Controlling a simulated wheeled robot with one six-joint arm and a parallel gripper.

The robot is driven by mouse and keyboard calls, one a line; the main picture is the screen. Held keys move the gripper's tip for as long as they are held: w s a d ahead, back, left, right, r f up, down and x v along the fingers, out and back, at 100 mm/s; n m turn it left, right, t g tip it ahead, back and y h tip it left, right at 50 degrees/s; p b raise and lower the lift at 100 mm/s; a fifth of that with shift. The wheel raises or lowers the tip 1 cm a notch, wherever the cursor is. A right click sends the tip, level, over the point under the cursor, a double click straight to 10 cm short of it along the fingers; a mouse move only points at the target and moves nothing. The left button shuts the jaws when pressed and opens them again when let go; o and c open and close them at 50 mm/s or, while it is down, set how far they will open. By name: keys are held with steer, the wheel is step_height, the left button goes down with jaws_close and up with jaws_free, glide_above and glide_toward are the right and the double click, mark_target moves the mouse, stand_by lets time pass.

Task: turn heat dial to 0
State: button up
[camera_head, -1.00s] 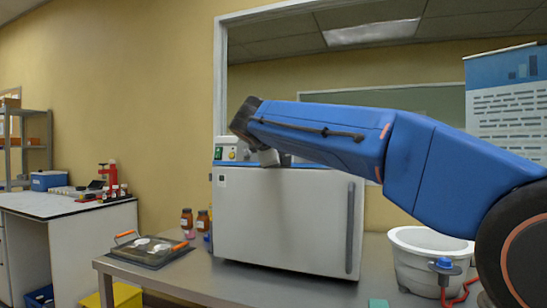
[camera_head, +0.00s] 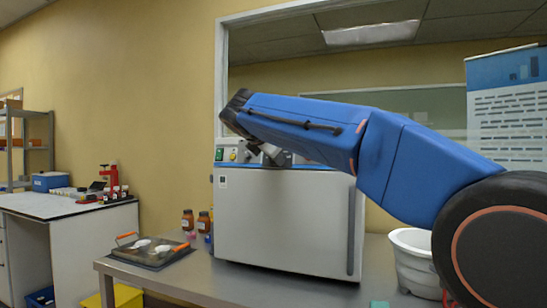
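A white oven-like appliance (camera_head: 280,225) with a dark vertical handle stands on the metal bench. Its control panel (camera_head: 229,155) runs along the top front edge, with a green and a yellow button showing at the left end. My gripper (camera_head: 272,158) is at the top of the appliance, in front of the panel, under my blue arm. It is small and partly covered by the arm, so its finger opening does not show. I cannot make out the heat dial; my arm and gripper cover much of the panel.
A dark tray (camera_head: 150,254) with orange handles and two brown bottles (camera_head: 188,220) stand left of the appliance. A white tub (camera_head: 413,262) stands at the right, partly behind my arm. A window frame (camera_head: 221,80) rises behind the appliance.

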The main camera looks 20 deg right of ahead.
steer(key=shift+f, duration=0.1)
stand_by(0.3)
steer(key=o, duration=1)
steer(key=shift+o, duration=0.2)
steer(key=v, duration=1.7)
steer(key=shift+s+a, duration=0.1)
